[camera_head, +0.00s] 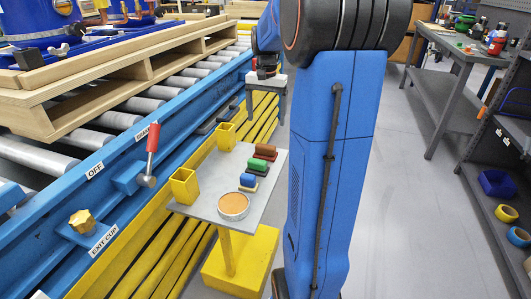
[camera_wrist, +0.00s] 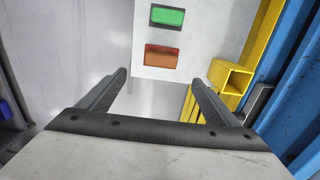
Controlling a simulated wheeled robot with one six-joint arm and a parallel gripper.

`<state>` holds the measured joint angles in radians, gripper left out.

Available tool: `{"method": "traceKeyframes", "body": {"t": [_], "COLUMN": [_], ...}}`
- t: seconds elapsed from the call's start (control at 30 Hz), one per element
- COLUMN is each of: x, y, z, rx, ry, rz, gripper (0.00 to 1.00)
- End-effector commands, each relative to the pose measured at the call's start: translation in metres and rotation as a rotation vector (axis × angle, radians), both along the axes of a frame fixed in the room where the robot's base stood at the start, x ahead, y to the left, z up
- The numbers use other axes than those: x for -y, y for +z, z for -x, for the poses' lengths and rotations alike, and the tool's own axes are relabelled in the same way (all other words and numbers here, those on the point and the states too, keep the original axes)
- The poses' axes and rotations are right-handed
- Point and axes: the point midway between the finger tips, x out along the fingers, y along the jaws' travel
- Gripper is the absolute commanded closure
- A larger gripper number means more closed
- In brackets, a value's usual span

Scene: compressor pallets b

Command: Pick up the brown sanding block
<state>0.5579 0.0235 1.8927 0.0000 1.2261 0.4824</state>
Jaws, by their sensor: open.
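The brown sanding block (camera_head: 265,151) lies at the far end of a row of blocks on a small grey stand top (camera_head: 207,205). In the wrist view the brown block (camera_wrist: 162,57) lies near the edge of the stand top, just beyond the fingertips and roughly between them. My gripper (camera_wrist: 158,78) is open and empty, with its two dark fingers spread wide. It is apart from the block. In the head view my blue arm hides much of the area right of the stand, and the fingers cannot be made out.
A green block (camera_head: 258,165), a blue block (camera_head: 248,180) and a round orange-topped tin (camera_head: 233,206) share the stand. Yellow square holders (camera_head: 184,186) line its left side. A blue roller conveyor (camera_head: 110,170) with wooden pallets runs along the left. Open floor (camera_head: 400,220) lies to the right.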

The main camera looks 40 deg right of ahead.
Motion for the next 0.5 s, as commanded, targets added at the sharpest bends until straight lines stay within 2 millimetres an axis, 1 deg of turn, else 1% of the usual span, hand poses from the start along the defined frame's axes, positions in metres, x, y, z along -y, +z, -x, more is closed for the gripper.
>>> {"method": "traceKeyframes", "body": {"t": [0.03, 0.3, 0.4, 0.5], "x": [-0.001, -0.001, -0.001, -0.001], "y": [-0.010, -0.057, -0.072, -0.080], "z": [0.001, 0.001, 0.001, 0.000], "rx": [-0.003, -0.002, -0.002, 0.000], "ry": [0.000, 0.001, 0.001, 0.001], "rz": [-0.002, -0.001, -0.001, 0.000], "gripper": [0.16, 0.16, 0.16, 0.16]}}
